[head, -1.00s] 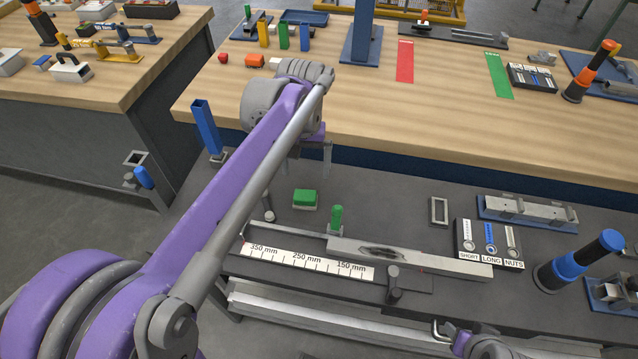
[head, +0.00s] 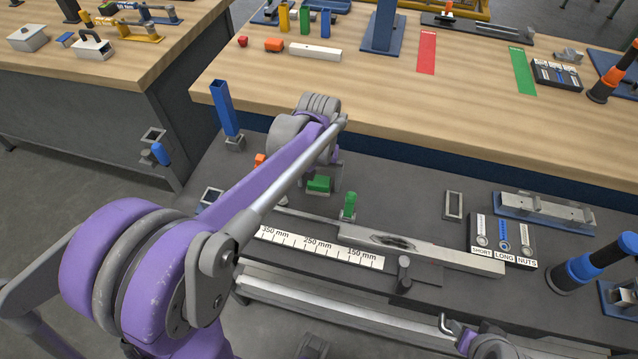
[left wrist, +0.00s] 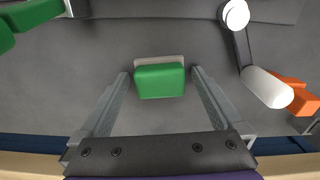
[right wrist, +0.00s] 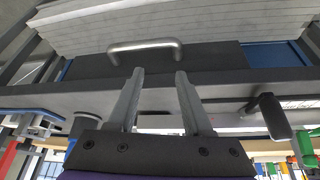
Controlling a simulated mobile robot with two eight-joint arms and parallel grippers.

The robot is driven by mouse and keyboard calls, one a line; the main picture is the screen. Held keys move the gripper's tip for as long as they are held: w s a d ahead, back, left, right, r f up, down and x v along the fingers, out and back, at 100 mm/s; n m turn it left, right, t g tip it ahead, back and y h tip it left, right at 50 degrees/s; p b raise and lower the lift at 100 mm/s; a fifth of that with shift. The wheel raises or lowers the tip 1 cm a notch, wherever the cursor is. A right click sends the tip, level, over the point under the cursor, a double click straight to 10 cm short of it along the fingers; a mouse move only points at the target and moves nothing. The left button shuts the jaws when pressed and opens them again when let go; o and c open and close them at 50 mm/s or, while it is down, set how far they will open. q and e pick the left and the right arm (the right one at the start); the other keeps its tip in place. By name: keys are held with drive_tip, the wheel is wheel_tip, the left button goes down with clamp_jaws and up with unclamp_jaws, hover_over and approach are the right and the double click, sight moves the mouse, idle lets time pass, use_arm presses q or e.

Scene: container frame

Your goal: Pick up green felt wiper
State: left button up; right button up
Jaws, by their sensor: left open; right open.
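The green felt wiper (head: 319,184), a green block on a pale base, lies on the dark lower bench, partly covered by my left gripper (head: 322,178). In the left wrist view the wiper (left wrist: 160,80) sits between the open fingers of the left gripper (left wrist: 160,72), with a gap on each side. The left gripper holds nothing. My right gripper (right wrist: 160,72) is open and empty, facing a metal bar handle (right wrist: 146,47) in the right wrist view.
A green-handled stop (head: 348,205) stands close to the wiper's right, by the ruler (head: 315,246) and a metal bar (head: 430,250). A white-ended lever (left wrist: 267,88) and an orange part (left wrist: 294,97) lie beside the left gripper. A blue post (head: 226,108) stands at the left.

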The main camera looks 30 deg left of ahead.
sight(319, 180)
use_arm(q)
drive_tip(key=shift+c, duration=0.3)
drive_tip(key=c, duration=1.2)
drive_tip(key=shift+r, duration=0.1)
drive_tip(key=shift+c, duration=0.2)
wheel_tip(319, 180, up, 10)
drive_tip(key=shift+f+p, duration=0.1)
drive_tip(key=shift+p, duration=0.35)
